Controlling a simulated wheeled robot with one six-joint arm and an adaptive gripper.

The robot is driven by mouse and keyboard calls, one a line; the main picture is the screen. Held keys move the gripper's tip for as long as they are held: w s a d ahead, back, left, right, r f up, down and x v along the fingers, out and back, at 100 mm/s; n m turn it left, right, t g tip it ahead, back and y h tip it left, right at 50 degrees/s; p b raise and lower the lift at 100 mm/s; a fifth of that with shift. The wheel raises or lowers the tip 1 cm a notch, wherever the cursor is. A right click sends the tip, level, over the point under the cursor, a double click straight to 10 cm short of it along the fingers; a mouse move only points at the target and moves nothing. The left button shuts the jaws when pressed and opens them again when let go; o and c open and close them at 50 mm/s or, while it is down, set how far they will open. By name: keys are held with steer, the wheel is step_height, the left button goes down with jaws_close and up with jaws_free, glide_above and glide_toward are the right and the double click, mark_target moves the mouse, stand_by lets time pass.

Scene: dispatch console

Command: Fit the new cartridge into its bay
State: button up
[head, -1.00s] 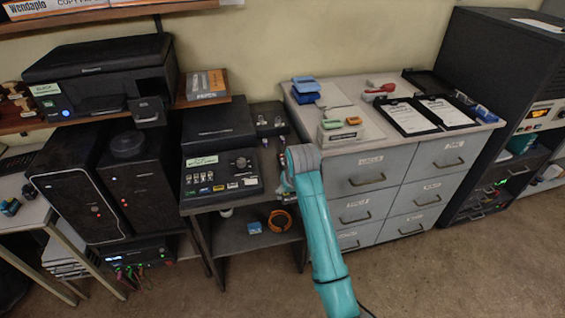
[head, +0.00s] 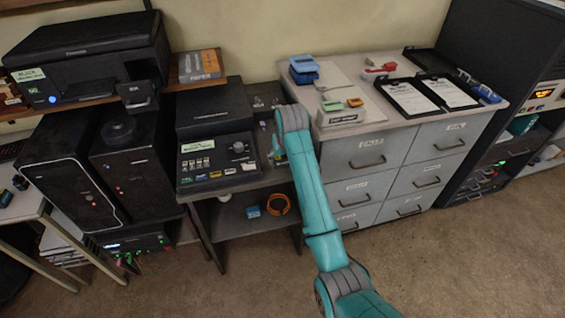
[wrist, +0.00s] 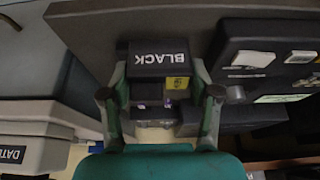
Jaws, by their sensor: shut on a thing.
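My gripper (wrist: 160,98) is shut on a dark cartridge (wrist: 158,57) with a white BLACK label and a yellow tag, seen close up in the wrist view. In the head view my gripper (head: 279,152) is at the right edge of the dark console stand, mostly hidden by my arm, and the cartridge cannot be made out there. A black printer (head: 92,50) with a pale BLACK label stands on the shelf at upper left. A small dark box marked BK (head: 137,96) juts out at its front right corner. I cannot tell whether this is the bay.
The console (head: 215,150) with buttons and a knob is on the stand left of my gripper. A boxed pack (head: 199,65) lies beside the printer. The grey drawer cabinet (head: 365,160) is close on the right. Open floor (head: 240,280) lies in front.

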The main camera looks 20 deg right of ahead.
mark_target(283, 163)
steer(key=shift+f, duration=1.5)
steer(key=shift+f, duration=0.1)
steer(key=o, duration=1.3)
steer(key=v, duration=1.2)
